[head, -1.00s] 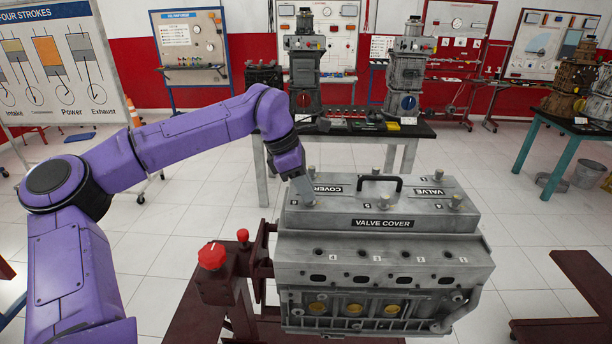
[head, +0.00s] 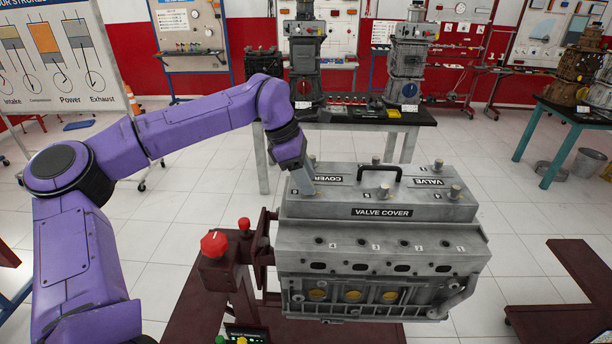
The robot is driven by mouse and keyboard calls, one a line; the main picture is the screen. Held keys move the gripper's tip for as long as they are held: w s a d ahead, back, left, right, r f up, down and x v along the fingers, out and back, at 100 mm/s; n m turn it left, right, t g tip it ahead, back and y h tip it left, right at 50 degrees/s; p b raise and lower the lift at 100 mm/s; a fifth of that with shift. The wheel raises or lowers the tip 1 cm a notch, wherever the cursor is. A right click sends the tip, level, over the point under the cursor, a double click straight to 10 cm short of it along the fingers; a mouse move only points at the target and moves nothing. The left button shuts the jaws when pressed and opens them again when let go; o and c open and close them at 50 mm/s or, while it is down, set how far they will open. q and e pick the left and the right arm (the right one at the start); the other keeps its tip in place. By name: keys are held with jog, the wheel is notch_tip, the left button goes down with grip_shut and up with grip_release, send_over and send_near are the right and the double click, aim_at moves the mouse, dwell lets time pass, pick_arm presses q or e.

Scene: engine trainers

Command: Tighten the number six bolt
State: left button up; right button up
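The grey engine block carries a valve cover (head: 345,205) with a black handle (head: 380,172) on top. Bolts stand on the cover: back left (head: 312,161), back middle (head: 376,160), back right (head: 438,165), front middle (head: 383,191) and front right (head: 455,191). My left gripper (head: 303,188) points down at the cover's front left corner, beside a small number mark. The bolt at that corner is hidden by the gripper. Its fingers are too small and covered to tell whether they are open or shut. My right gripper is not in view.
A dark red stand with a red knob (head: 214,244) and a smaller red knob (head: 244,225) is left of the engine. A workbench (head: 420,118) with engine models is behind.

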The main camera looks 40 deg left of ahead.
pick_arm(q)
jog(key=b+v, duration=0.2)
jog(key=v, duration=0.8)
jog(key=shift+r, duration=0.3)
